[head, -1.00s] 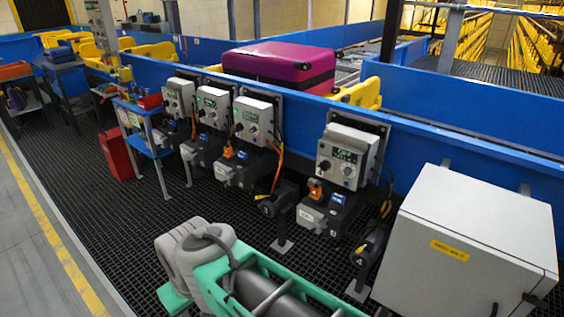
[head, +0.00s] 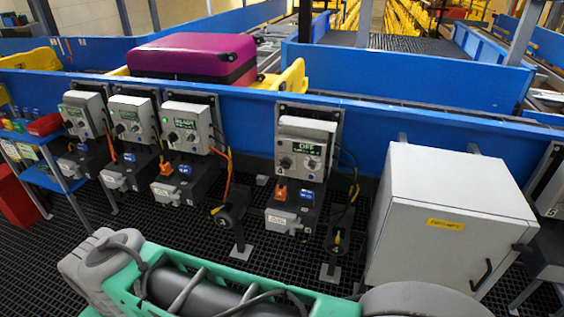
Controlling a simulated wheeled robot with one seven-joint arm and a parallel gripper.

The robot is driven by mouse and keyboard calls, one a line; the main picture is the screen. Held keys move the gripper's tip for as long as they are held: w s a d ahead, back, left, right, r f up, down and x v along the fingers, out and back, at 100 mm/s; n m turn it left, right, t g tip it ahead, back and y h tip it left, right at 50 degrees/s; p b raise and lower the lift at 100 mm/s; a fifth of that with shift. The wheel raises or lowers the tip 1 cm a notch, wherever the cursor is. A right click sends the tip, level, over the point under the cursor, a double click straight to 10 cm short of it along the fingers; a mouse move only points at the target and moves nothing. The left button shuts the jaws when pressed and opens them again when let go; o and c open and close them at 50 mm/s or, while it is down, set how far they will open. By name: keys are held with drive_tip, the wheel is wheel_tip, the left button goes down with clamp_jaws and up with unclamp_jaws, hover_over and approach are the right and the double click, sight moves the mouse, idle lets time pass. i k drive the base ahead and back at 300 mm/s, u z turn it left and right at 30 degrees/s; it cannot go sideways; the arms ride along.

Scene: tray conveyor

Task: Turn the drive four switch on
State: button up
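Several grey drive control boxes are mounted along the blue conveyor wall. The rightmost control box (head: 318,132) stands apart from the others; its display (head: 303,147) appears to read OFF. Two round dark knobs, a left one (head: 286,163) and a right one (head: 311,165), sit below that display. Under the box is a dark unit (head: 296,200) with an orange switch-like part (head: 281,193) and a blue label. A black post-mounted device (head: 338,240) marked 4 stands just right of it. Knob positions are too small to read. My gripper is not in view.
A white cabinet (head: 450,225) with a yellow label stands right of the rightmost control box. A purple suitcase (head: 192,52) lies on the conveyor behind the blue wall (head: 250,125). A blue stand (head: 48,178) is at the left. Dark grating (head: 150,222) covers the floor before the boxes.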

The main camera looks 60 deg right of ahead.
sight(287, 163)
drive_tip(key=z, duration=0.7)
drive_tip(key=i, duration=0.9)
drive_tip(key=z, duration=0.85)
